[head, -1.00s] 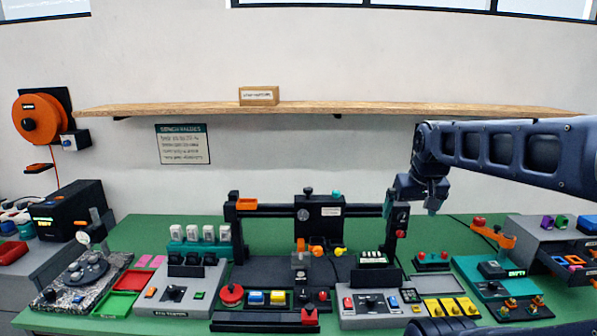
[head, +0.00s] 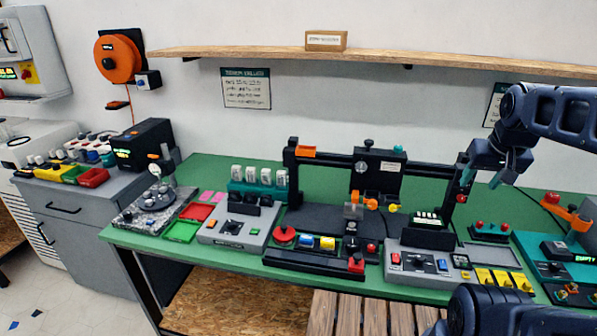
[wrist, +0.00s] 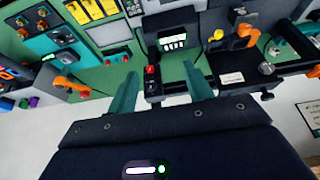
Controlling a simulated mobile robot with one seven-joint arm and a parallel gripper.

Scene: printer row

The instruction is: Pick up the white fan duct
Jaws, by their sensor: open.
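I cannot pick out a white fan duct for certain. The white parts I see on the bench are several upright white blocks (head: 258,175) in a teal rack (head: 258,191), left of the black gantry frame, and a row of small white pieces (head: 428,217) in a black holder, also in the wrist view (wrist: 174,42). My gripper (head: 504,172) hangs above the right part of the bench, right of the gantry, far from the teal rack. In the wrist view its two teal fingers (wrist: 160,90) are spread apart with nothing gripped between them.
The black gantry frame (head: 378,172) stands mid-bench. A wooden shelf (head: 400,58) with a small box (head: 326,40) runs along the wall above. Red and green trays (head: 182,231) lie at the bench's left. A grey cabinet (head: 75,217) stands further left. Green bench surface shows bare behind the trays.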

